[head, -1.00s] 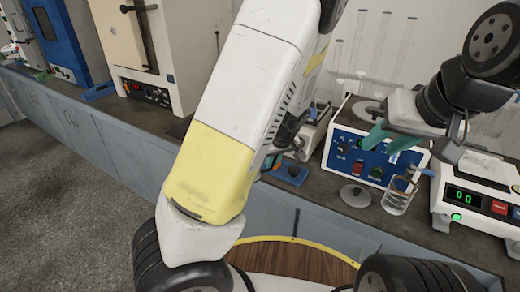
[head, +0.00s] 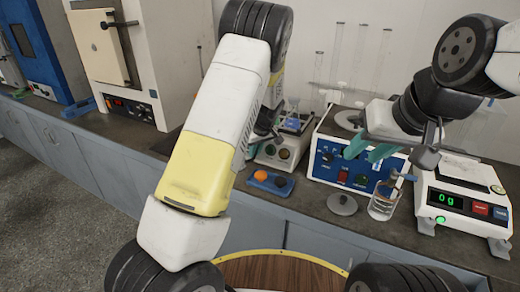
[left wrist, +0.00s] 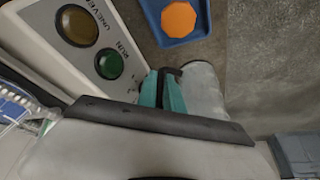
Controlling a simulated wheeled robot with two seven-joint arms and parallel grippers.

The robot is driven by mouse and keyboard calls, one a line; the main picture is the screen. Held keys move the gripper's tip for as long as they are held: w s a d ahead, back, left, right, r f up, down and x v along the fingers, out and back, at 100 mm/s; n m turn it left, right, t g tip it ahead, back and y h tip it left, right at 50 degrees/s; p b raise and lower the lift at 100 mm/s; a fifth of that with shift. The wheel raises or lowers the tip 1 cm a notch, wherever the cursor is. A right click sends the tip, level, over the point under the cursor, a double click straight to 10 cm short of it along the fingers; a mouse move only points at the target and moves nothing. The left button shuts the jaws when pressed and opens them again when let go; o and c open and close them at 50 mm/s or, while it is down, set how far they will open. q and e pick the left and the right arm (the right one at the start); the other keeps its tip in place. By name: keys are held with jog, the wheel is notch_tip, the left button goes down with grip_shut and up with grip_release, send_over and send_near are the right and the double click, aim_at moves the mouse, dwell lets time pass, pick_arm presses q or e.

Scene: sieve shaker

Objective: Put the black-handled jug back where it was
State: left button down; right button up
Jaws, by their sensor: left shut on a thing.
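My left gripper (left wrist: 163,92) has its teal fingers shut on the black handle of the jug (left wrist: 206,92), whose pale, see-through body shows beside the fingers in the left wrist view. Its lower part and what is under it cannot be made out. In the head view my left arm hides most of this gripper and the jug, near the small control box. My right gripper (head: 366,155) is open, with its teal fingers apart and empty in front of the blue-panelled device.
A control box (left wrist: 88,42) with amber and green buttons stands beside the jug. A blue tray (head: 283,189) with orange and dark pieces lies in front. A grey lid (head: 342,206), a glass beaker (head: 382,209) and a scale (head: 463,201) reading 0 g stand to the right.

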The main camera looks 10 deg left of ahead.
pick_arm(q)
jog(key=shift+w+a, duration=0.15)
jog(key=shift+w, duration=0.2)
jog(key=shift+f, duration=1.75)
jog(key=c, duration=1.5)
grip_release()
jog(key=shift+f, duration=0.1)
